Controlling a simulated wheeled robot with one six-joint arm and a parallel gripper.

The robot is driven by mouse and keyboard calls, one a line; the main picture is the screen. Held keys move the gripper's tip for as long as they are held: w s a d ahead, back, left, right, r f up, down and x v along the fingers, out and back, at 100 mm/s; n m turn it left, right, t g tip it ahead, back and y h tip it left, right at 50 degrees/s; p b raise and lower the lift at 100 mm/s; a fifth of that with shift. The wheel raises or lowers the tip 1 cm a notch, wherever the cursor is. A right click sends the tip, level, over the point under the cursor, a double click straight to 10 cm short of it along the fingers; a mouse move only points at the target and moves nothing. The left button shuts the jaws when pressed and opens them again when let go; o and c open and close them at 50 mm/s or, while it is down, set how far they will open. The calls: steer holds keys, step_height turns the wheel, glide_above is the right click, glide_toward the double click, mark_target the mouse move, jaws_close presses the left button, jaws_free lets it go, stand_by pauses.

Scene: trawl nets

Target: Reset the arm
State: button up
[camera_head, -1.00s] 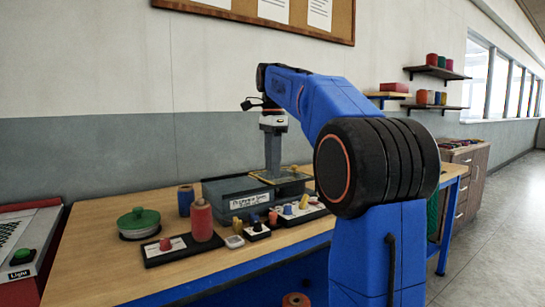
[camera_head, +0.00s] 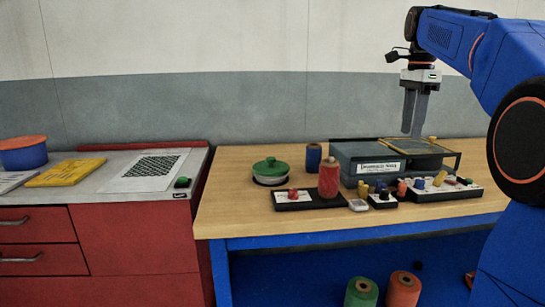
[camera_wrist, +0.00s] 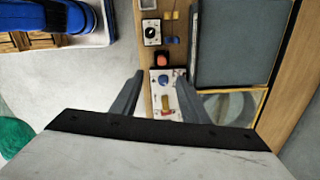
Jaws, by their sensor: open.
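My gripper (camera_head: 416,112) hangs pointing down above the right part of the wooden workbench (camera_head: 232,205), over a grey box (camera_head: 368,158) with a label and a framed lid or tray (camera_head: 418,146) beside it. The jaws are open, and I see nothing between them. In the wrist view the two fingers of my gripper (camera_wrist: 156,95) stand apart, with a control panel (camera_wrist: 163,77) well below. My blue arm reaches in from the right of the head view.
A red spool (camera_head: 328,178), a blue spool (camera_head: 313,157) and a green-lidded pot (camera_head: 270,171) stand on the bench. A red cabinet (camera_head: 135,240) is at left, holding a yellow packet (camera_head: 65,172) and a blue tub (camera_head: 23,152). Green (camera_head: 361,292) and orange (camera_head: 404,289) spools stand below the bench.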

steer(key=s+a+f+n+t, duration=0.1)
steer(key=s+a+f+n, duration=0.4)
steer(key=s+f, duration=0.15)
steer(key=s+a+f+n+t, duration=0.1)
steer(key=s+a+f+n, duration=0.45)
steer(key=s, duration=0.25)
steer(key=s+a+f+n+t, duration=0.1)
steer(key=s+a+f+n, duration=0.1)
steer(key=s+f+n, duration=0.2)
steer(key=s+a+f+n+t, duration=0.1)
steer(key=s+f+n, duration=0.4)
steer(key=s+f, duration=0.6)
step_height(320, 180, down, 6)
steer(key=shift+a+r+t, duration=0.1)
steer(key=shift+a+t, duration=0.2)
steer(key=shift+a, duration=0.3)
steer(key=shift+c, duration=0.2)
